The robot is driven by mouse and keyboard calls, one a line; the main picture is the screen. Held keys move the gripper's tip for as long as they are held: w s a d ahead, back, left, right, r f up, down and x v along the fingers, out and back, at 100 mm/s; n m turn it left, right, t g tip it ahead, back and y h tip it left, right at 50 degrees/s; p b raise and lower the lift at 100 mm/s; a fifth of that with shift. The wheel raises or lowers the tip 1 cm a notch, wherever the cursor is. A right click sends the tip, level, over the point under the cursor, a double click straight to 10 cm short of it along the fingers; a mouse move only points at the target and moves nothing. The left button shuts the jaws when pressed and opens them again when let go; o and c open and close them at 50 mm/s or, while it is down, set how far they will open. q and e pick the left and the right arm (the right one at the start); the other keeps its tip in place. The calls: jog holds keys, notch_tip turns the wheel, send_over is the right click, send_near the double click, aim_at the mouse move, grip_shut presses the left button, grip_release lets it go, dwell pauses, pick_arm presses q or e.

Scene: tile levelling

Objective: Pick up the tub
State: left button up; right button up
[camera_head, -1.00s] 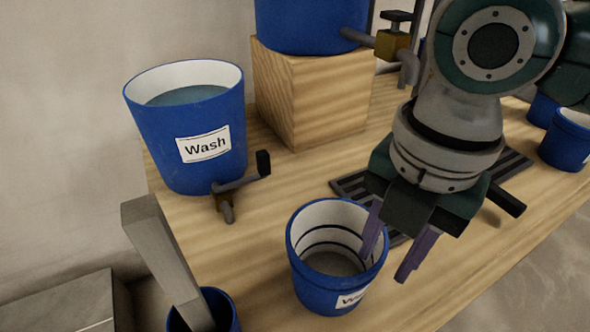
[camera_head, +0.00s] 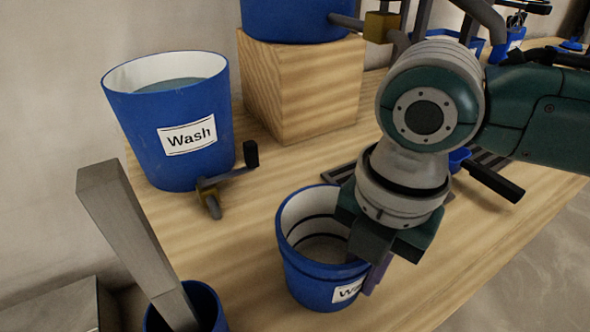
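The small blue tub (camera_head: 306,277) stands upright on the wooden bench, low in the middle of the head view. It has a white inside with dark rings and a partly hidden white label starting "Wa". My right gripper (camera_head: 368,268) is at the tub's right rim, pointing down. One purple finger shows against the outside of the tub wall, by the label. The other finger is hidden by the gripper body, so its closure cannot be seen. My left gripper is not in view.
A large blue "Wash" bucket (camera_head: 172,133) with a tap (camera_head: 212,195) stands behind left. Another blue bucket (camera_head: 292,18) sits on a wooden block (camera_head: 302,92). A grey bar (camera_head: 135,245) rises from a blue container (camera_head: 208,307) at lower left. A dark slatted grate (camera_head: 340,175) lies behind the tub.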

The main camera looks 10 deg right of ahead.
grip_shut()
dwell(0.4)
dwell(0.8)
